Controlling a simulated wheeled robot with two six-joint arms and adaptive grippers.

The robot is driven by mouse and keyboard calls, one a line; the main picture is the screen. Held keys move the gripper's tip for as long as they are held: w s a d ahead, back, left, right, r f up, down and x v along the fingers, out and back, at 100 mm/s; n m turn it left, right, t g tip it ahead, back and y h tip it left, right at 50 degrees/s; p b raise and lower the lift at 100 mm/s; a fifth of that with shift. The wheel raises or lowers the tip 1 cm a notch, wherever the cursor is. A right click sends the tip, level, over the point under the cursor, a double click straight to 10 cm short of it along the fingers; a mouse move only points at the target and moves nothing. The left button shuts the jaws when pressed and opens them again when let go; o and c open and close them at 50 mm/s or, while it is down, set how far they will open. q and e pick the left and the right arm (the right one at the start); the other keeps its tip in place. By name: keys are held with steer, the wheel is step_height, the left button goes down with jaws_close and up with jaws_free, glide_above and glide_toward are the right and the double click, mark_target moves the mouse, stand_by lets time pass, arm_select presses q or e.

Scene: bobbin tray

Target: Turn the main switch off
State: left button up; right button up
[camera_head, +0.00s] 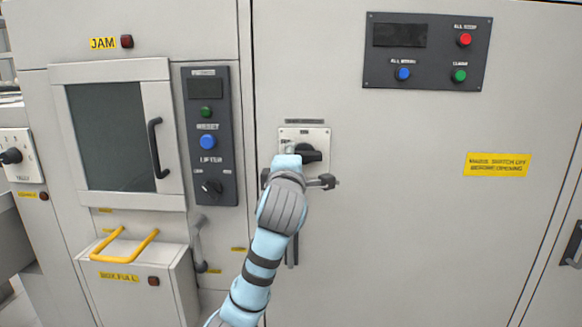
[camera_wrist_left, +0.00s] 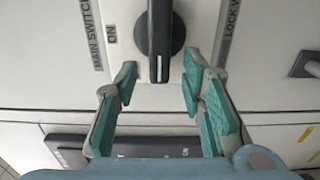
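The main switch has a black rotary knob (camera_head: 310,152) on a pale square plate (camera_head: 318,134) on the large cabinet door. In the left wrist view the knob (camera_wrist_left: 160,38) carries a white line on its lower end, a quarter turn from the printed ON at left. My left gripper (camera_head: 289,152) is at the plate, at the knob's left in the head view. In the left wrist view the gripper (camera_wrist_left: 159,80) is open, with one finger on each side of the knob's lower end and visible gaps. Contact is not seen. My right gripper is not in view.
A door handle (camera_head: 327,181) juts out just below the switch, partly behind my arm. A dark control panel (camera_head: 207,135) with buttons stands left of the switch. A yellow warning label (camera_head: 498,165) is at right.

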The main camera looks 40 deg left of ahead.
arm_select(q)
steer(key=v, duration=1.1)
